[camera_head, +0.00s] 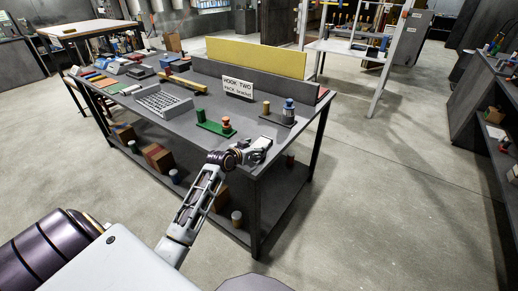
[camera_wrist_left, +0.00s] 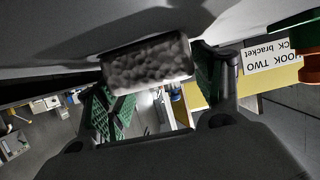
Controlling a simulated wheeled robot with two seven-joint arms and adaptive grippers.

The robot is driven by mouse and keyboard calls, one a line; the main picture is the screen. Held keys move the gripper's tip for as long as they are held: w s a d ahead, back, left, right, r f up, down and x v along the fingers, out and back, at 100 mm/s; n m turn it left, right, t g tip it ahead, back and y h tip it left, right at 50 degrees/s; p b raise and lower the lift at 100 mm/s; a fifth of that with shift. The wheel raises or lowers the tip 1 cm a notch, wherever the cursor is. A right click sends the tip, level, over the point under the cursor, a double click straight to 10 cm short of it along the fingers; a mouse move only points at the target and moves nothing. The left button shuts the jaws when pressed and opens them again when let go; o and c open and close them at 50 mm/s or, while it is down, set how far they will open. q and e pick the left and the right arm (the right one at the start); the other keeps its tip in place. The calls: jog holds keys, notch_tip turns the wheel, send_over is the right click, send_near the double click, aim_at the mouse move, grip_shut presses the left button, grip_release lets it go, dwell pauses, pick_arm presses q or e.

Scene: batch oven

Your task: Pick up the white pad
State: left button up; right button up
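The white pad (camera_wrist_left: 147,66) is a pale, rough-textured block. In the left wrist view it lies across the space at my left gripper's fingertips. My left gripper (camera_wrist_left: 155,85) has its green-lined fingers spread wide, one near each end of the pad. I see no clear grip, and contact is hard to judge. In the head view my left gripper (camera_head: 260,150) is low over the near right corner of the grey table (camera_head: 185,126). It hides most of what is under it, so the pad does not show clearly there. My right gripper is not in view.
A green base with pegs (camera_head: 216,129), another peg stand (camera_head: 278,114) and a "HOOK TWO" sign (camera_head: 238,89) stand beyond my left gripper. A grey tray (camera_head: 163,103) is further left. A yellow panel (camera_head: 255,57) rises behind. The floor to the right is clear.

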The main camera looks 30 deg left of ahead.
pick_arm(q)
jog(key=c, duration=0.4)
jog(key=shift+r, duration=5.05)
